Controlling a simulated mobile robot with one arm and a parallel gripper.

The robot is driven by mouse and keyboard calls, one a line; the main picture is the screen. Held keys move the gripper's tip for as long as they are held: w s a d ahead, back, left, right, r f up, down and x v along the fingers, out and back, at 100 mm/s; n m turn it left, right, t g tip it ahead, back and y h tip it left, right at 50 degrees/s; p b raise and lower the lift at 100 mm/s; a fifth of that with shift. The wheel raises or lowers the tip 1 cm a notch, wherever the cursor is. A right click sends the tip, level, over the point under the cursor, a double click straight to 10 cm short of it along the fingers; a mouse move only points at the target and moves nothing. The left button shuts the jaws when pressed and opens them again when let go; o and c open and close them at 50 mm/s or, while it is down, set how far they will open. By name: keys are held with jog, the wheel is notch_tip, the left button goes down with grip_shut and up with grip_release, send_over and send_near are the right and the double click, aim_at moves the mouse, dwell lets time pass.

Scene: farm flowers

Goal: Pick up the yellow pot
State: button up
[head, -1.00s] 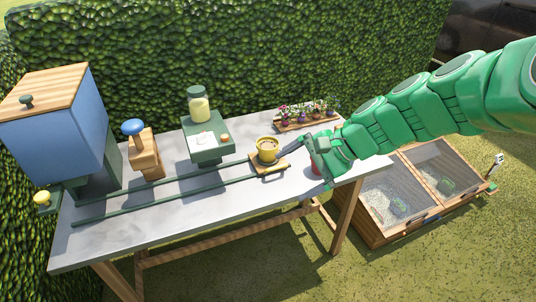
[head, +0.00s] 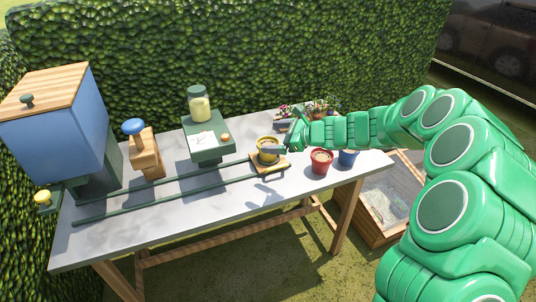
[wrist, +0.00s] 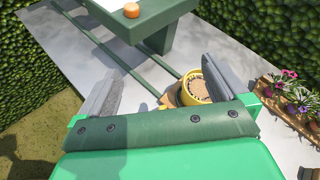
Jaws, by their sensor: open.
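The yellow pot (head: 267,157), filled with brown soil, stands upright on a small wooden board (head: 283,166) at the end of the green rails. My gripper (head: 284,148) is just to the right of the pot in the head view. In the wrist view my gripper (wrist: 160,82) is open with nothing held. The yellow pot (wrist: 188,91) shows there beyond the gap, close to the right finger, which hides part of its side. Whether a finger touches it I cannot tell.
A red pot (head: 320,167) and a blue pot (head: 347,159) stand on the grey table (head: 220,200) to the right. A flower tray (wrist: 290,112) lies beside the gripper. A green stand (head: 208,148) with a jar is behind the rails. The table's front is clear.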

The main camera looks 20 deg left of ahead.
aim_at(261, 143)
jog(key=w+f+m+t, duration=0.1)
jog(key=w+f+m, duration=0.1)
jog(key=w+f, duration=0.1)
jog(key=w+a+f+m+t, duration=0.1)
jog(key=w+f+m, duration=0.1)
jog(key=f, duration=0.3)
jog(key=w+a+f+m+t, duration=0.1)
jog(key=w+f+m, duration=0.1)
jog(key=w+f, duration=0.2)
jog(key=shift+w+h, duration=0.2)
jog(key=shift+h, duration=0.2)
jog(key=shift+r+x, duration=0.2)
jog(key=shift+x, duration=1.3)
jog(key=shift+r+x, duration=0.25)
jog(key=shift+x, duration=1.2)
jog(key=shift+w+a, duration=0.1)
jog(key=shift+a, duration=0.05)
jog(key=c, duration=1)
jog(key=shift+o, duration=0.2)
